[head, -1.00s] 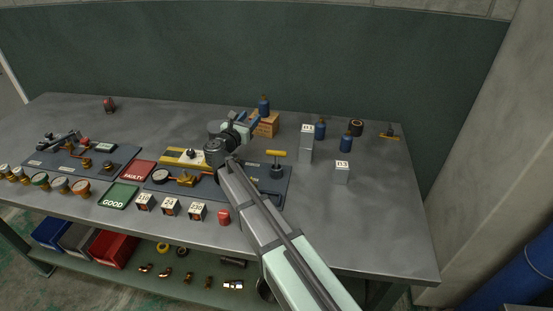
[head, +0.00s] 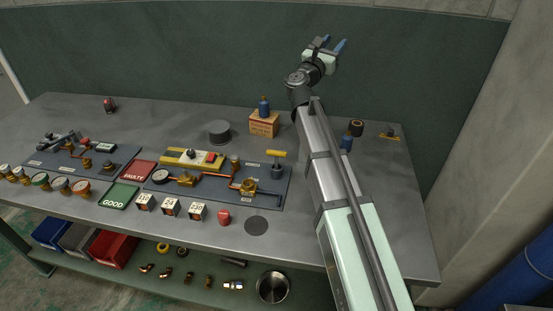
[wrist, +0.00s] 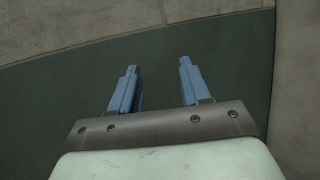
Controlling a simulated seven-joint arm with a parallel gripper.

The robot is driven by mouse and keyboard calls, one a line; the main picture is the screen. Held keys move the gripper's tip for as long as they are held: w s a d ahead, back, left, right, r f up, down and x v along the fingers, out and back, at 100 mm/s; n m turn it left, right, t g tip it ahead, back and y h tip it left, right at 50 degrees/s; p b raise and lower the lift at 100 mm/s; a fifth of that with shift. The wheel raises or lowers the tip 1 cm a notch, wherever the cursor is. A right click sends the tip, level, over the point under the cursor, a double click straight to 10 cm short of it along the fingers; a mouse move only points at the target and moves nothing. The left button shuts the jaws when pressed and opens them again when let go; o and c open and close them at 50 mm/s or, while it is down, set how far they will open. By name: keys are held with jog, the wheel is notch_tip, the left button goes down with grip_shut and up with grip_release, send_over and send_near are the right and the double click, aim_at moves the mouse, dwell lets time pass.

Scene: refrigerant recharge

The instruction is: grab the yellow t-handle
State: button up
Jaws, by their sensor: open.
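The yellow t-handle (head: 276,153) sits on top of a dark cylinder (head: 277,170) at the right end of the grey-blue board (head: 215,193). Its bar lies roughly level and nothing covers it. My gripper (head: 335,44) is raised high above the back of the table, up and to the right of the t-handle and well apart from it. In the wrist view the two blue fingers (wrist: 158,75) are spread with nothing between them. The wrist view shows only the green wall panel and pale wall, not the t-handle.
A cardboard box (head: 264,127) with a blue bottle (head: 264,105) on it stands behind the t-handle. A dark grey cylinder (head: 219,132) stands left of the box.

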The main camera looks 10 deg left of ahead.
notch_tip(320, 180, up, 6)
jog(key=a+n+t+y, duration=0.2)
jog(key=n+t+y, duration=0.1)
jog(key=n+y, duration=0.3)
jog(key=s+a+n+g+y, duration=0.2)
jog(key=a+n+g+y, duration=0.2)
jog(key=a+n+y, duration=0.65)
jog(key=n+g+h, duration=0.3)
jog(key=n+g, duration=0.4)
jog(key=g, duration=1.2)
send_near(276, 151)
jog(key=x, duration=0.8)
jog(key=shift+w+a, duration=0.1)
jog(key=shift+f, duration=0.7)
jog(key=shift+x, duration=1.95)
